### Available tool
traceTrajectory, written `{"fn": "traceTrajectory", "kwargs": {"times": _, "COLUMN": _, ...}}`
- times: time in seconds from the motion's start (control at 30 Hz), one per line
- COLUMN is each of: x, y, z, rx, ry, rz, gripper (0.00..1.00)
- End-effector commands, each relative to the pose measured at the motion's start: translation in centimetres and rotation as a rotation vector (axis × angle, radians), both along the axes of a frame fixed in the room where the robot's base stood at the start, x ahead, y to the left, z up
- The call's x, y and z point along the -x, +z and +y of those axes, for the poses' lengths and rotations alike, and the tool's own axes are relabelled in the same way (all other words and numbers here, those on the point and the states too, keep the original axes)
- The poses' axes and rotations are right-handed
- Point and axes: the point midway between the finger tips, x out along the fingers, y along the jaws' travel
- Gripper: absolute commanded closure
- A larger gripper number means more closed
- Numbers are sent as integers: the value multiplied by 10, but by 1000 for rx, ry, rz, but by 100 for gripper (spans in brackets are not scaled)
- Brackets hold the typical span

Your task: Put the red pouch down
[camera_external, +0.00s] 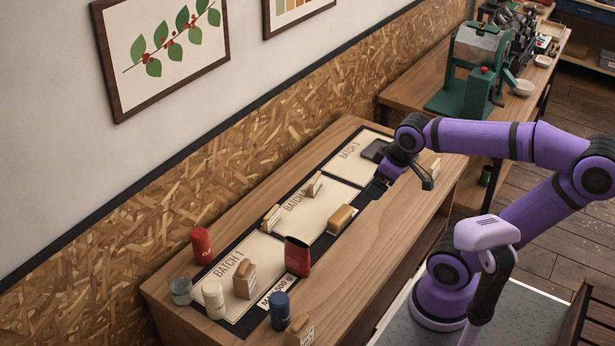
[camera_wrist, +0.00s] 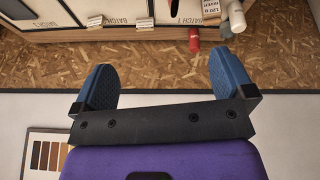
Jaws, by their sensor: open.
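My gripper (camera_external: 378,188) is over the far part of the bench, near the BATCH 3 mat (camera_external: 346,165), well apart from the pouch. In the wrist view my gripper (camera_wrist: 163,82) has its blue fingers wide apart with nothing between them.
A tan block (camera_external: 341,219) lies by the middle mat.

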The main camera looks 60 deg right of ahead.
Motion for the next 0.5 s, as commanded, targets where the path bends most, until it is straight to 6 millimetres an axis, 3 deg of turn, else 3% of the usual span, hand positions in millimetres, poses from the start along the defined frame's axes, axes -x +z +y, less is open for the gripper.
{"fn": "traceTrajectory", "kwargs": {"times": 0.2, "x": 31, "y": 5, "z": -3, "rx": -72, "ry": -143, "rz": -49, "gripper": 0}}
{"fn": "traceTrajectory", "kwargs": {"times": 0.5, "x": 36, "y": 5, "z": -3, "rx": -85, "ry": -170, "rz": -54, "gripper": 0}}
